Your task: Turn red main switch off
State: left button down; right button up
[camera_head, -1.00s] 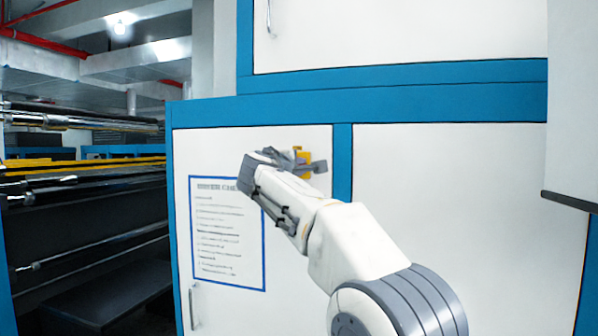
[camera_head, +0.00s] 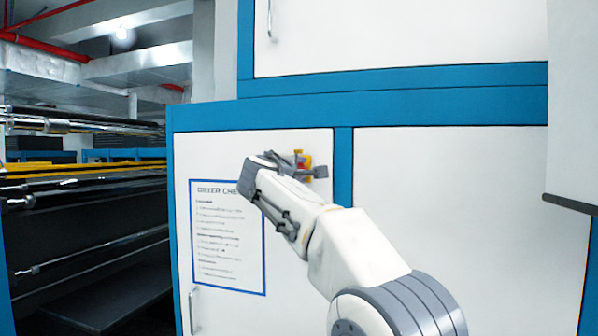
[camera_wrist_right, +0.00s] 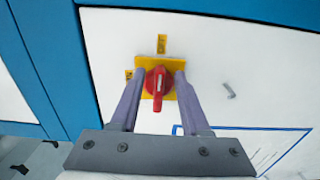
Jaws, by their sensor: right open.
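The red main switch (camera_wrist_right: 158,84) is a round red knob with a handle bar on a yellow plate (camera_wrist_right: 144,65), fixed to a white cabinet panel. In the right wrist view its handle points roughly up and down in the picture. My right gripper (camera_wrist_right: 155,80) is open, with one finger on each side of the knob. Whether the fingers touch the knob, I cannot tell. In the head view my right gripper (camera_head: 300,170) is at the panel and hides most of the switch; a bit of red and yellow (camera_head: 303,159) shows behind it. My left gripper is not in view.
A blue-framed notice (camera_head: 228,240) is on the panel left of and below the switch. Blue frame strips (camera_head: 343,165) border the panels. A door handle (camera_head: 193,310) is at the lower left. Machine rollers (camera_head: 80,122) stand to the left.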

jog(key=b+v, duration=0.4)
jog(key=v, duration=0.6)
jog(key=shift+s, duration=0.2)
jog(key=s+f+g+y, duration=0.1)
jog(key=s+f+g, duration=0.25)
jog(key=f, duration=0.55)
jog(key=s+f+m+g+y, duration=0.1)
jog(key=s+f+g+y, duration=0.1)
jog(key=s+f, duration=0.5)
jog(key=s+f+g+y, duration=0.1)
jog(key=s+f+g, duration=0.15)
jog(key=f, duration=0.85)
jog(key=s+d+f+m+g+y, duration=0.1)
jog(key=s+d+f+m+g, duration=0.3)
jog(key=s+f, duration=0.75)
jog(key=s+d+f+m+g+y, duration=0.2)
jog(key=s+f+g, duration=0.45)
jog(key=s, duration=0.85)
notch_tip(320, 180, up, 12)
jog(key=t+p, duration=0.1)
jog(key=p, duration=1.2)
jog(key=shift+w, duration=0.3)
